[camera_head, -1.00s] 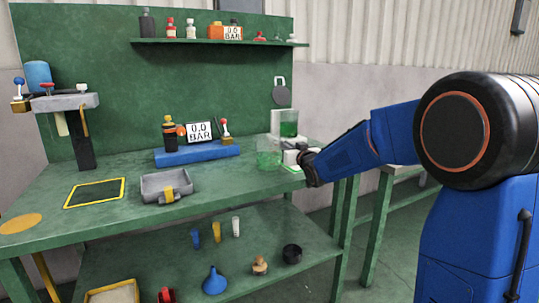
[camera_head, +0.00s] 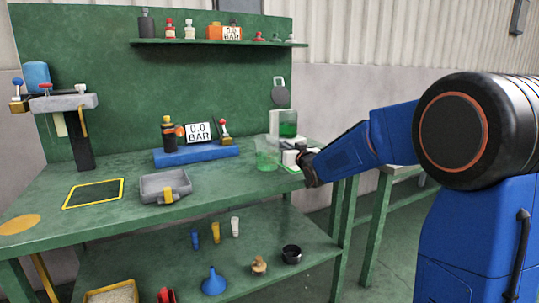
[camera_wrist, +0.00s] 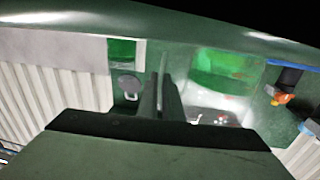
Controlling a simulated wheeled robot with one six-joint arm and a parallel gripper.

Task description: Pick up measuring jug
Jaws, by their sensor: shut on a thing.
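The measuring jug (camera_head: 267,155) is a clear vessel with a pale green tint near the right end of the green bench. My gripper (camera_head: 290,158) reaches in from the right and is shut on the jug at its right side. In the wrist view my gripper's fingers (camera_wrist: 166,88) are close together, with the jug (camera_wrist: 218,72) large and blurred just to their right. The exact grip point on the jug is hidden, and I cannot tell whether its base touches the bench.
The bench's right edge is close to my gripper.

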